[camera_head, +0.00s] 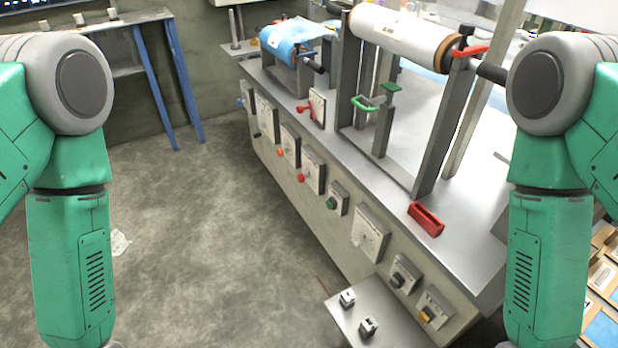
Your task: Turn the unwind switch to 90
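A row of control plates runs along the front of the grey machine (275,165). They carry an orange knob (280,152), a red knob (301,178), a green button (331,203), a dial plate (368,234), a black switch (398,280) and a yellow switch (427,314). The labels are too small to read, so I cannot tell which one is the unwind switch or its angle. My green arms hang down at the left and right edges. Both grippers are outside the view, and neither arm touches the machine.
A white roll (405,35) and a blue roll (288,40) sit on top of the machine. A red block (426,218) lies on its top edge. A low metal shelf (375,312) with two small switches juts out in front. Bare floor (190,240) lies at left.

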